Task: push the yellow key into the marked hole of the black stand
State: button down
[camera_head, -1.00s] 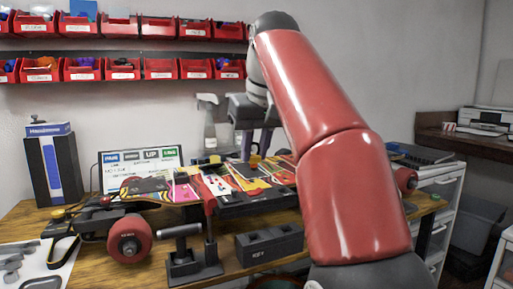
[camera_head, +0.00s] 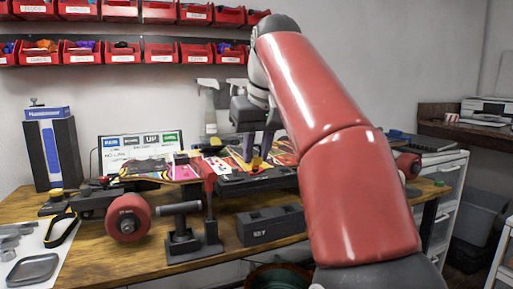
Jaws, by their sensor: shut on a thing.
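The black stand (camera_head: 282,229) is a dark block labelled KEY on the front of the wooden bench. Recesses show in its top, but I cannot tell which hole is marked. My gripper (camera_head: 258,155) points down above the skateboard deck, behind the stand and apart from it. It is shut on a small yellow thing, apparently the yellow key (camera_head: 257,162), which shows low between the fingers. The key's lower end is hard to make out against the colourful deck.
A skateboard with a red wheel (camera_head: 129,217) lies across the bench behind the stand. A dark holder (camera_head: 191,243) with a cylinder stands left of the stand. A spray bottle (camera_head: 210,105) and a blue-black box (camera_head: 54,150) are at the back. Red bins (camera_head: 122,52) line the wall.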

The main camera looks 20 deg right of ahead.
jog(key=shift+f+b, duration=2.95)
jog(key=shift+f, duration=1)
jog(key=shift+f, duration=0.25)
jog(key=shift+f+b, duration=0.65)
jog(key=shift+f, duration=0.75)
dwell(0.6)
jog(key=c, duration=1.2)
grip_release()
jog(key=shift+o, duration=0.6)
jog(key=shift+o, duration=1)
jog(key=shift+r, duration=0.2)
